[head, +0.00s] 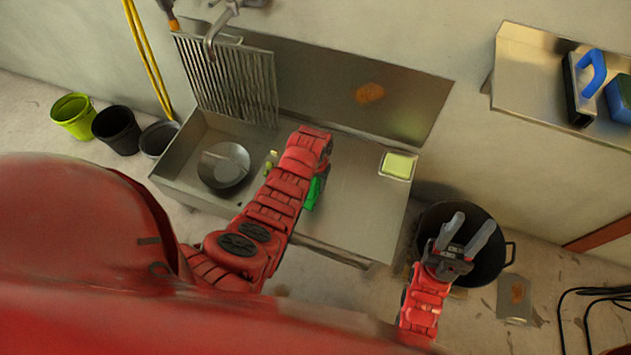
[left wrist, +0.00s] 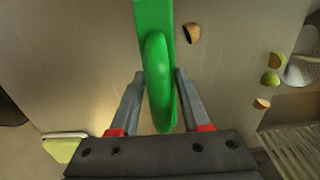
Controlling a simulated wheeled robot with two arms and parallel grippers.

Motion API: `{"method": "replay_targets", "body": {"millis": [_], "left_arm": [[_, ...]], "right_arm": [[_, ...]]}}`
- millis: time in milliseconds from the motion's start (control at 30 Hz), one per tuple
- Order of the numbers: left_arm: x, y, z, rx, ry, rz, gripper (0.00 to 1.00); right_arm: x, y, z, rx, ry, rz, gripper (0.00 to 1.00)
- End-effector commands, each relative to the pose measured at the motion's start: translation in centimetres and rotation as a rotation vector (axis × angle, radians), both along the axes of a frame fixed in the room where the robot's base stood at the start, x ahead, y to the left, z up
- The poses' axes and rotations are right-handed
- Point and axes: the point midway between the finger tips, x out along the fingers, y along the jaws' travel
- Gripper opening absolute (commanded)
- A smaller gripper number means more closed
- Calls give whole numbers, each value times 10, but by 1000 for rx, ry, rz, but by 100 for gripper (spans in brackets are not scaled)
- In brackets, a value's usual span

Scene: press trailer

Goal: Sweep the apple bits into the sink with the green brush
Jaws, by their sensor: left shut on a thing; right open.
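The green brush (head: 313,192) is partly hidden under my left arm, over the metal drainboard. In the left wrist view my left gripper (left wrist: 158,88) is shut on its looped green handle (left wrist: 158,65). Apple bits (head: 271,158) show beside my left arm, near the edge of the sink (head: 180,160). In the left wrist view one bit (left wrist: 191,33) lies close to the brush, and several others (left wrist: 270,77) lie farther right, near a round metal pan. The brush's bristles are not visible. My right gripper (head: 467,234) is open and empty above the black pot.
The round metal pan (head: 223,167) sits in the sink. A slatted rack (head: 230,80) stands behind it. A yellow-green sponge (head: 397,166) lies at the drainboard's right. A black pot (head: 487,262) stands on the right; buckets (head: 116,126) stand left. A shelf (head: 530,75) holds blue-handled tools.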

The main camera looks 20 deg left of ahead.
Motion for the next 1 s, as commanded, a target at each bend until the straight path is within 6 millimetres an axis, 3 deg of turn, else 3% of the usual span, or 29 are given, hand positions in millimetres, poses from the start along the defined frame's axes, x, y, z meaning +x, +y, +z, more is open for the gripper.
{"method": "replay_targets", "body": {"millis": [733, 1000], "left_arm": [[0, 1, -3, 0, 0, 1, 0], [1, 18, -2, 0, 0, 2, 0]], "right_arm": [[0, 0, -1, 0, 0, 0, 45], [0, 0, -2, 0, 0, 0, 45]]}}
